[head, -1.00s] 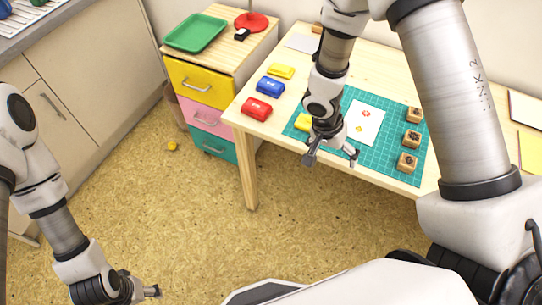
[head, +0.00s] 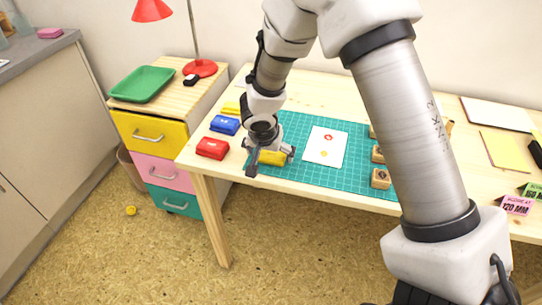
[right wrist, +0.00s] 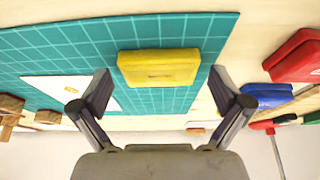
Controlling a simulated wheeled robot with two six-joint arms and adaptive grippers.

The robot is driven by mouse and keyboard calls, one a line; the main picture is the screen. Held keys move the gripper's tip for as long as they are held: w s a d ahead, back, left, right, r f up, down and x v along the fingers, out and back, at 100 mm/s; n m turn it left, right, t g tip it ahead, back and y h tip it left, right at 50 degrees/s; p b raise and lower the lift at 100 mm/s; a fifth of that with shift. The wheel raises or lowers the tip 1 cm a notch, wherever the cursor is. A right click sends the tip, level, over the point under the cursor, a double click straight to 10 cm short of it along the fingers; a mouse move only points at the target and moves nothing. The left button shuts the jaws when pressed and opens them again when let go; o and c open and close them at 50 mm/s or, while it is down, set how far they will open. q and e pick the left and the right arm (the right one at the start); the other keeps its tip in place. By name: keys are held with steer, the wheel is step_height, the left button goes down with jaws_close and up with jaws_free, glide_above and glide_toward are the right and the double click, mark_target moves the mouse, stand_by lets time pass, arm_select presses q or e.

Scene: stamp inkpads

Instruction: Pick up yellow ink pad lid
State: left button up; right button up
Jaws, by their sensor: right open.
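A yellow ink pad block (head: 271,158) lies on the near left part of the green cutting mat (head: 310,176). In the right wrist view the yellow block (right wrist: 158,68) lies flat, with a small dark mark on its face. I cannot tell lid from base there. My right gripper (head: 271,164) is open and empty, its fingers to either side of the block in the head view. In the right wrist view the gripper (right wrist: 160,92) has its fingertips apart from the block. Another yellow piece (head: 231,108) lies farther back, partly hidden by my arm. My left gripper is out of view.
A blue ink pad (head: 225,125) and a red ink pad (head: 212,148) lie left of the mat. A white card (head: 325,146) lies on the mat, with wooden stamps (head: 380,178) to its right. A drawer unit (head: 150,133) with a green tray (head: 142,84) stands left.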

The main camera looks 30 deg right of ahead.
steer(key=shift+r, duration=0.1)
steer(key=shift+s+a, duration=0.1)
steer(key=c, duration=0.7)
steer(key=shift+r, duration=0.1)
